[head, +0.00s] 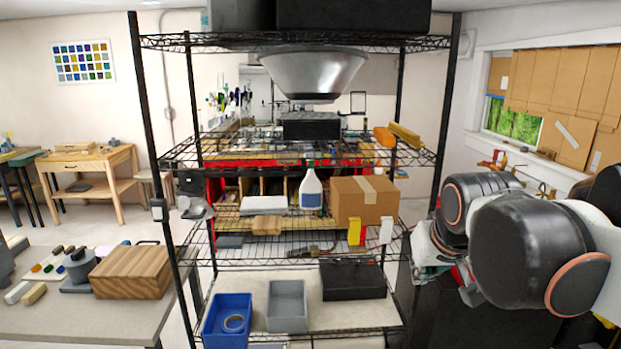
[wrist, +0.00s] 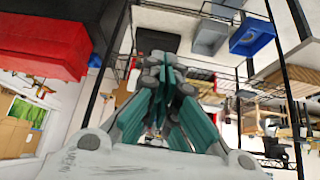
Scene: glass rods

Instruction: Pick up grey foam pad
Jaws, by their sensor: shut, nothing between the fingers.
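A flat dark grey piece (head: 230,241), which looks like the grey foam pad, lies on a wire shelf of the black rack, at the left of that shelf. I cannot make the pad out in the wrist view. My gripper (wrist: 165,62) is shut and empty, its teal fingers meeting at the tips. In the head view my gripper is mostly hidden behind my arm, right of the rack and well apart from the pad.
A tan block (head: 267,225), white bottle (head: 311,190) and cardboard box (head: 365,201) stand near the pad, around the middle shelves. A blue bin (head: 220,333) and grey bin (head: 288,299) stand lower. The rack's right post (head: 446,110) stands between my arm and the shelves.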

